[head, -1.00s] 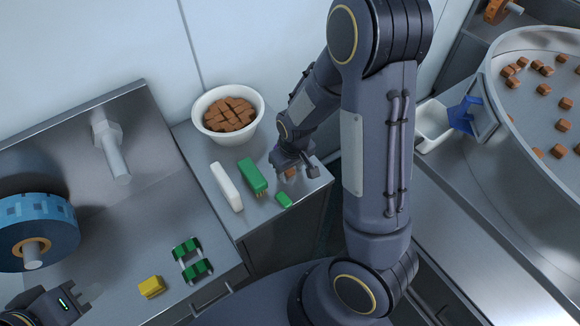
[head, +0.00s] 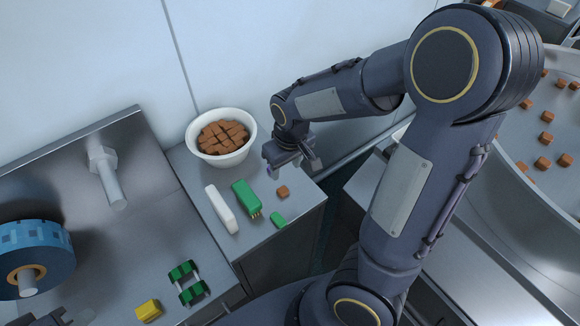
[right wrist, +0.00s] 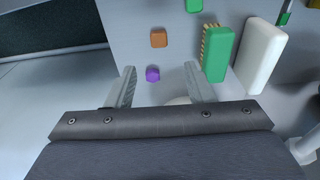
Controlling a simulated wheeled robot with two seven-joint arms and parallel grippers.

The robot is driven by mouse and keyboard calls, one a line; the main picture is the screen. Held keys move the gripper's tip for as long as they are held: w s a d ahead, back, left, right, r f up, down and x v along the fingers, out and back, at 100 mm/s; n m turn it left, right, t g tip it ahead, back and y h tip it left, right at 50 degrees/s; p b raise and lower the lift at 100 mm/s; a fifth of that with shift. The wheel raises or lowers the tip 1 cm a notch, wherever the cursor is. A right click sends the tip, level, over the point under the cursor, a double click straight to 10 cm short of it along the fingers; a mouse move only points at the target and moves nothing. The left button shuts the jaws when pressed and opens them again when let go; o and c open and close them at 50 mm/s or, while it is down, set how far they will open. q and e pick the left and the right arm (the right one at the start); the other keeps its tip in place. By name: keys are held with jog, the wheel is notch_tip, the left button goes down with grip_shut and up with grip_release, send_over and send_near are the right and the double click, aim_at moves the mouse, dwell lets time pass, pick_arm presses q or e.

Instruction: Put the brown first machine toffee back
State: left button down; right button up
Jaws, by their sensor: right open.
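A brown toffee (head: 282,192) sits alone on the metal counter, near its right edge. It also shows in the right wrist view (right wrist: 158,38), ahead of the fingertips. My right gripper (right wrist: 160,70) is open and empty, behind the brown toffee and apart from it. A white bowl (head: 195,134) holding many brown toffees stands left of my right gripper. My left gripper (head: 75,316) is cut off at the bottom left corner.
A green brush (head: 245,198), a white block (head: 220,208) and a small green piece (head: 278,219) lie near the toffee. A yellow block (head: 149,310) and a green-ended frame (head: 187,282) lie lower left. A large pan (head: 515,165) with scattered toffees is at right.

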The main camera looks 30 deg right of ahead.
jog(key=s+a+r+m+t+y, duration=0.1)
jog(key=s+a+r+t, duration=0.1)
jog(key=s+r, duration=0.3)
jog(key=s+a+r+m+t+y, duration=0.1)
jog(key=s+r, duration=0.4)
jog(key=s, duration=0.5)
jog(key=shift+a+t+y, duration=0.6)
jog(key=shift+y, duration=0.2)
